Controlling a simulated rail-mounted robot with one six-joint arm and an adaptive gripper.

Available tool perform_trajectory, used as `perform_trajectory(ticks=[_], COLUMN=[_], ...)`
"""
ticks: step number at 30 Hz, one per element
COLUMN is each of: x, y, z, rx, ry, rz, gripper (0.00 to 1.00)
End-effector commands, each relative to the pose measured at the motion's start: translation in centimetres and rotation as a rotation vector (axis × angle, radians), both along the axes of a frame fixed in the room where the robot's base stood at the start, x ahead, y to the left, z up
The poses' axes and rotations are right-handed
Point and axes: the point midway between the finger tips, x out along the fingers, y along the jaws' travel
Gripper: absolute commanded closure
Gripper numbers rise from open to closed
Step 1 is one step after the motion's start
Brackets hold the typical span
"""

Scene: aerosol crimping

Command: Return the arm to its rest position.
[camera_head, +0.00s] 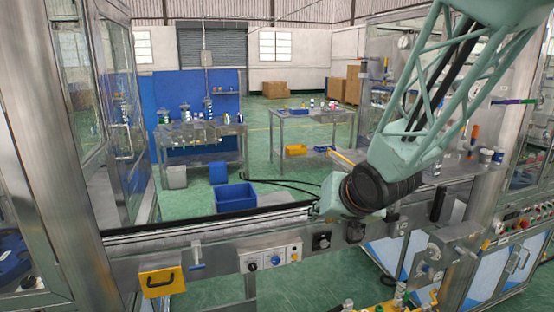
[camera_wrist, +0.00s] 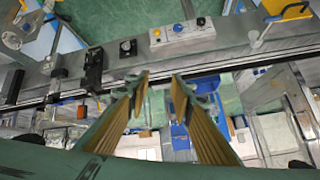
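My gripper (camera_wrist: 161,78) shows in the wrist view with its two brown-padded fingers apart. It is open, and nothing is held between the fingertips. In the head view my pale green lattice arm comes down from the upper right to a black joint and a green link above the machine's front beam. The gripper itself cannot be made out there.
A steel front beam (camera_head: 220,236) carries a control box (camera_head: 270,259) and a yellow handled part (camera_head: 161,280). Steel posts and glazed cabinets stand at both sides. Behind are a blue bin (camera_head: 236,197), a workbench (camera_head: 312,115) and open green floor.

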Motion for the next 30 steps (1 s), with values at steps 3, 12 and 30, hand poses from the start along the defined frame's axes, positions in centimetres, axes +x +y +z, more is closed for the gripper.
perform_trajectory(ticks=[3,12,30], x=[-1.5,-6.0,-16.7], y=[-1.3,-4.3,-8.4], z=[1.2,3.7,7.4], rx=[-0.031,-0.104,-0.196], ry=[0.012,0.060,0.179], rz=[-0.015,-0.046,-0.081], gripper=[0.78,0.78,0.78])
